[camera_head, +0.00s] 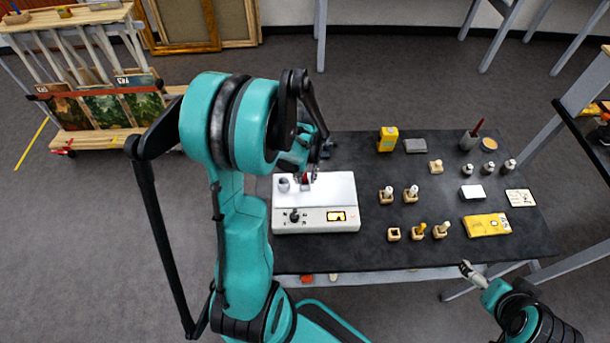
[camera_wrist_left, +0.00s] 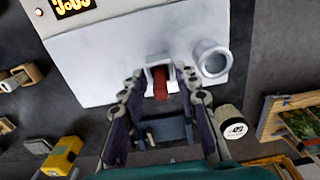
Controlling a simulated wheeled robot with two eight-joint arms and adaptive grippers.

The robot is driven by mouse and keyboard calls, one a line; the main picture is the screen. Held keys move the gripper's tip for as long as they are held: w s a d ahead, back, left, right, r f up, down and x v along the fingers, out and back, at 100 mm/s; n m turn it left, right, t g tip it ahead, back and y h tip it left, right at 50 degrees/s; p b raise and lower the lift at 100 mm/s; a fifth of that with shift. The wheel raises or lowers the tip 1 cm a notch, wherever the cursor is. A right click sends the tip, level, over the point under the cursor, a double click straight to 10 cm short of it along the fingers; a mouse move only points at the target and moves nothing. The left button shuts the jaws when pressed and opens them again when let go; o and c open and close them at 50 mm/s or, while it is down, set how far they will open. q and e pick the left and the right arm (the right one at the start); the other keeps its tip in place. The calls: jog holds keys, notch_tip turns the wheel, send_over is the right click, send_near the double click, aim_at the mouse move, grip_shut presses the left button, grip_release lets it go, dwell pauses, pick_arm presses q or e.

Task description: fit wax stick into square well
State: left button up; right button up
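The dark red wax stick (camera_wrist_left: 160,88) stands in the mouth of the white square well (camera_wrist_left: 150,64) on the white device (camera_head: 330,189). It shows as a small red spot (camera_head: 305,178) in the head view. How deep it sits is hidden. My left gripper (camera_wrist_left: 161,80) is over the well, its fingers spread on either side of the stick with visible gaps. In the head view my left arm partly covers the gripper (camera_head: 308,173). My right gripper (camera_head: 467,269) is off the table's front right edge, too small to read.
A round white tube (camera_wrist_left: 212,60) rises beside the square well. On the dark table (camera_head: 345,255) stand several wooden blocks with pegs (camera_head: 420,231), a yellow box (camera_head: 388,139), a yellow packet (camera_head: 487,225) and a pen cup (camera_head: 468,140). The table's front strip is clear.

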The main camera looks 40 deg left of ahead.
pick_arm(q)
jog(key=shift+r, duration=0.25)
notch_tip(320, 180, up, 11)
jog(key=p, duration=0.3)
jog(key=s+d+r+m+t, duration=0.3)
jog(key=d+r+m, duration=0.1)
jog(key=d, duration=0.4)
jog(key=s+d+r+m+t, duration=0.3)
jog(key=d+r+m+t, duration=0.1)
jog(key=d, duration=0.5)
jog(key=shift+w, duration=0.1)
